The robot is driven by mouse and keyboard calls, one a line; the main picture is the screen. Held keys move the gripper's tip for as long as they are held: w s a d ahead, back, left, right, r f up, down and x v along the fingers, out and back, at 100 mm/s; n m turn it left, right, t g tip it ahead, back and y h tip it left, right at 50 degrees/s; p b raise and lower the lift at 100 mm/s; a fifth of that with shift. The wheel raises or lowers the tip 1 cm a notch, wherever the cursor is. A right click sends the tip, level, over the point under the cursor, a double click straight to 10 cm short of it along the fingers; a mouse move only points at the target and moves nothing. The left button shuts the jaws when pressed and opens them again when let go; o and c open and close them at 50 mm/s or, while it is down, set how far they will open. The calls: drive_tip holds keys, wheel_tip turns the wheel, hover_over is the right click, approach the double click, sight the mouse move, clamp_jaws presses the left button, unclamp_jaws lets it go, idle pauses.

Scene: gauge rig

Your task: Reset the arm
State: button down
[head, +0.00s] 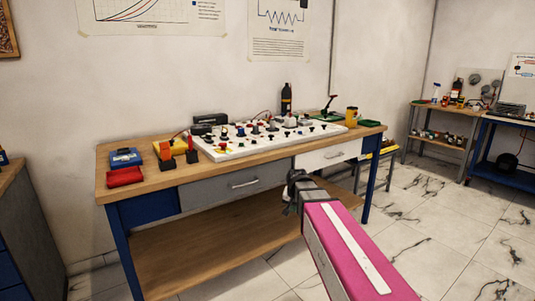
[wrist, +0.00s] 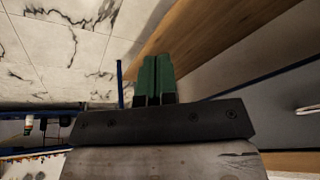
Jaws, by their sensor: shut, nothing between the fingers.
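My arm reaches in from the lower right of the head view, with a pink and white link. My gripper (head: 294,190) is in front of the workbench (head: 165,184), by its drawer fronts and below the top's front edge. In the wrist view my gripper (wrist: 156,80) shows two green fingers side by side, shut with nothing between them. Behind the fingers in the wrist view are a wooden surface and marble-patterned floor. Nothing is seen in contact with the fingers.
A white panel (head: 270,138) with several coloured knobs lies on the benchtop. Red and blue boxes (head: 126,158) stand at its left end, a dark bottle (head: 286,100) at the back. Shelves and another bench (head: 500,170) stand at the right. Floor (head: 440,210) between is clear.

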drive_tip(key=s+d+f+n+g, duration=0.1)
drive_tip(key=s+d+f+g, duration=0.1)
drive_tip(key=s+d+f, duration=0.2)
drive_tip(key=s+d+f+n+g, duration=0.2)
drive_tip(key=s+f, duration=0.7)
drive_tip(key=s, duration=0.5)
drive_tip(key=shift+s+d+f, duration=0.15)
drive_tip(key=shift+d+f, duration=0.2)
drive_tip(key=shift+d, duration=0.55)
